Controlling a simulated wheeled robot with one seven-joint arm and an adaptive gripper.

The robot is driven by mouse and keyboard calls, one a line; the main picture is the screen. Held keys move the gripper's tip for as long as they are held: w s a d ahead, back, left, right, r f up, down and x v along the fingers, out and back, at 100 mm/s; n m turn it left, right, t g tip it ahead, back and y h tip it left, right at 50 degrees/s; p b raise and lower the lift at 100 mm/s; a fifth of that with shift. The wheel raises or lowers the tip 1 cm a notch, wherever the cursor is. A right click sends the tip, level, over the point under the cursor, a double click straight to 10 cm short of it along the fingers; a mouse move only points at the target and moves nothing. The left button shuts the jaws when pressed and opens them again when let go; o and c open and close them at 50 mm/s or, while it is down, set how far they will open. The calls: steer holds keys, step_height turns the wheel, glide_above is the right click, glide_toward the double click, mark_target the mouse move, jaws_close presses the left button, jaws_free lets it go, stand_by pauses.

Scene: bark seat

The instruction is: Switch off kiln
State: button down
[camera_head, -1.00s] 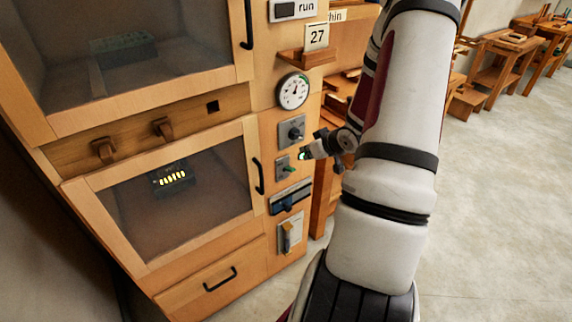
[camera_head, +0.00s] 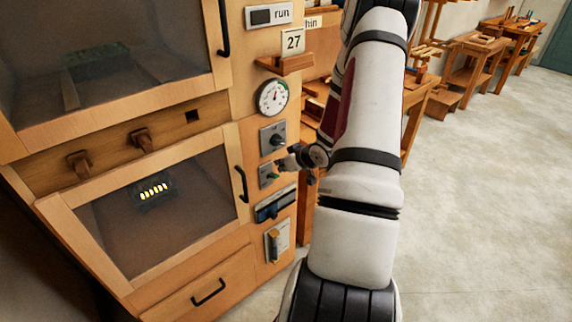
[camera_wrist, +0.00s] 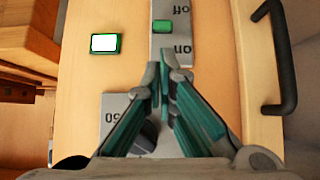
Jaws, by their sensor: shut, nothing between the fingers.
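The kiln is a wooden cabinet (camera_head: 110,150) with glass doors. Its front panel carries a grey switch plate (camera_head: 268,176) with a green switch lever; the lever (camera_wrist: 162,26) shows in the wrist view on the plate, which is marked "on" and "off" upside down. Whether the lever sits at on or off is hard to tell. My gripper (camera_head: 281,163) is at the panel beside the plate. A green-framed lamp (camera_wrist: 104,43) beside the plate glows white.
A knob (camera_head: 273,139) and dial gauge (camera_head: 272,97) are above the switch; a slider plate (camera_head: 276,204) and lever plate (camera_head: 276,240) are below. A black door handle (camera_head: 241,184) stands out to the left. Lit bars (camera_head: 153,190) glow behind the lower glass. Floor at right is open.

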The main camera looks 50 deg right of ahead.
mark_target(278, 175)
steer(key=shift+x, duration=2.25)
steer(key=shift+s+a+f+t+h+b, duration=0.1)
steer(key=shift+s+f+t+h+b, duration=0.25)
steer(key=shift+s+t+b, duration=0.35)
steer(key=f+t, duration=0.1)
steer(key=t, duration=0.1)
steer(key=s+f+t+b, duration=0.1)
steer(key=t, duration=0.1)
steer(key=t+h+b, duration=0.1)
steer(key=t, duration=0.1)
steer(key=shift+s+a+f, duration=0.3)
steer(key=shift+s+f, duration=0.1)
steer(key=v, duration=1.2)
steer(key=shift+f, duration=0.2)
